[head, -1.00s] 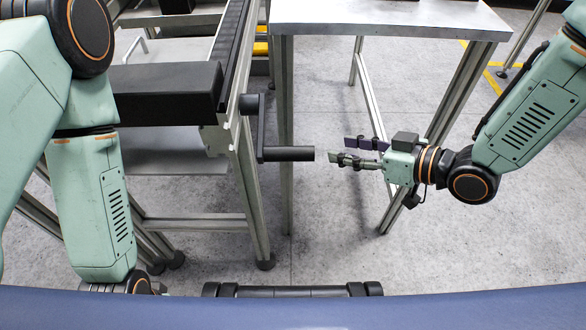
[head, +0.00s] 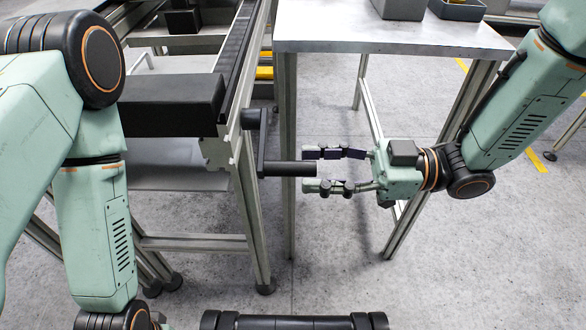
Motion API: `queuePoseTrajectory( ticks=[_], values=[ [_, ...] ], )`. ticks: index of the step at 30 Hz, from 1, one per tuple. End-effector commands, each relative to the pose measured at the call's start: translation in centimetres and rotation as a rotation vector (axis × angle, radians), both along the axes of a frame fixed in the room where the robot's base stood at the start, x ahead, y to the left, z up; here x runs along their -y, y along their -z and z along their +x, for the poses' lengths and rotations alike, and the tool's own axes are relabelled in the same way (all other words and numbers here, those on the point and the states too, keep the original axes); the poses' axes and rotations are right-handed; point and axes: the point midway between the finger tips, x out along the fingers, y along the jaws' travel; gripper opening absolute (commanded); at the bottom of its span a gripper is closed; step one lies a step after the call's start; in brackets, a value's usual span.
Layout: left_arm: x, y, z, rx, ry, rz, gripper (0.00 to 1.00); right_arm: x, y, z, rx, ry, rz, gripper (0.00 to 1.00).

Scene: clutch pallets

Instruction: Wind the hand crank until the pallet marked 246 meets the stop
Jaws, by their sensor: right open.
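The hand crank (head: 261,147) is a black arm on the right side of the conveyor frame, with a dark cylindrical handle (head: 288,169) pointing right. My right gripper (head: 304,170) is open, its fingers pointing left. In the picture one finger shows above the handle's right end and the other below it; I cannot tell whether either touches. My left arm hangs at the left; its gripper is not in view. No pallet marked 246 and no stop can be made out.
The conveyor (head: 232,70) with its dark belt runs away from me at left, a black box-shaped part (head: 170,105) at its near end. A grey table (head: 390,38) stands right of it, with grey bins (head: 458,10) at the back. The floor between them is open.

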Motion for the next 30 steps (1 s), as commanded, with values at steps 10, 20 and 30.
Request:
queuePoseTrajectory(
  ticks=[10, 20, 30],
  values=[
    [0.0, 1.0, 0.0, 0.000, 0.000, 0.000, 0.56, -3.4, 0.1, -0.1, 0.000, -0.002, -0.002, 0.45],
    [0.0, 1.1, 0.0, 0.000, 0.000, 0.000, 0.56, -4.1, 0.0, -0.1, 0.000, 0.002, 0.000, 0.45],
    [0.0, 1.1, 0.0, 0.000, 0.000, 0.000, 0.56, -4.1, 0.0, -0.1, 0.000, 0.002, 0.000, 0.28]
  ],
)
